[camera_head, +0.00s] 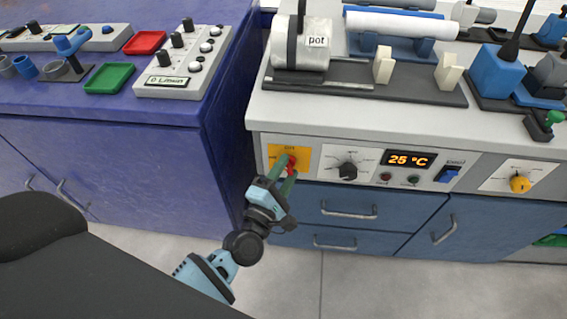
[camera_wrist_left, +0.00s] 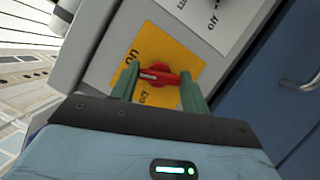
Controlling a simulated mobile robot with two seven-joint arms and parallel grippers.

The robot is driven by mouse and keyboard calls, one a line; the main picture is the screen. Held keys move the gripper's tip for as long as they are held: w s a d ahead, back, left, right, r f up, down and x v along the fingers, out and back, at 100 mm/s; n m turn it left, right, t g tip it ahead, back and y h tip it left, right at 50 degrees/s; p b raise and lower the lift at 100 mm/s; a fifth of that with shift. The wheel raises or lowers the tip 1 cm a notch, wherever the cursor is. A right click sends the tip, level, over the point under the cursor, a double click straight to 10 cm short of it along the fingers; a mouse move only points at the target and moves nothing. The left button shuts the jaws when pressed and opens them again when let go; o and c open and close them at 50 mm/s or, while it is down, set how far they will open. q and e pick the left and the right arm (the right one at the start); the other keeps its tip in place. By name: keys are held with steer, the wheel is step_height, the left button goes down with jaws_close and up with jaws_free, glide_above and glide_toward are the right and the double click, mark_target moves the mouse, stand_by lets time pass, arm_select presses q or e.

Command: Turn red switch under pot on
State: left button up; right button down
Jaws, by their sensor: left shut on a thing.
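The red switch (camera_head: 292,161) sits on a yellow plate (camera_head: 275,151) on the front panel below the pot (camera_head: 301,52), a pale cylinder lying on the counter. In the left wrist view the red switch (camera_wrist_left: 157,75) has its bar lying roughly across the picture between the two green fingers. Lettering shows on the yellow plate (camera_wrist_left: 165,48), but the switch's setting cannot be told surely. My left gripper (camera_head: 288,167) is at the panel, shut on the red switch; its fingers also show in the left wrist view (camera_wrist_left: 160,86). My right gripper is not in view.
Blue drawers (camera_head: 320,198) with handles lie below. A purple cabinet (camera_head: 120,165) stands left; the grey floor is open in front.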

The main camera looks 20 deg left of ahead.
arm_select(q)
steer(key=m+p, duration=0.1)
steer(key=p, duration=0.1)
steer(key=m+g+p, duration=0.1)
steer(key=m+p, duration=0.1)
steer(key=shift+r, duration=0.25)
steer(key=shift+m+p, duration=0.4)
steer(key=shift+p, duration=0.15)
steer(key=shift+f+m+g+p, duration=0.15)
steer(key=shift+m+g+p, duration=0.15)
steer(key=shift+p, duration=0.05)
steer(key=o, duration=1)
steer(key=shift+s, duration=0.1)
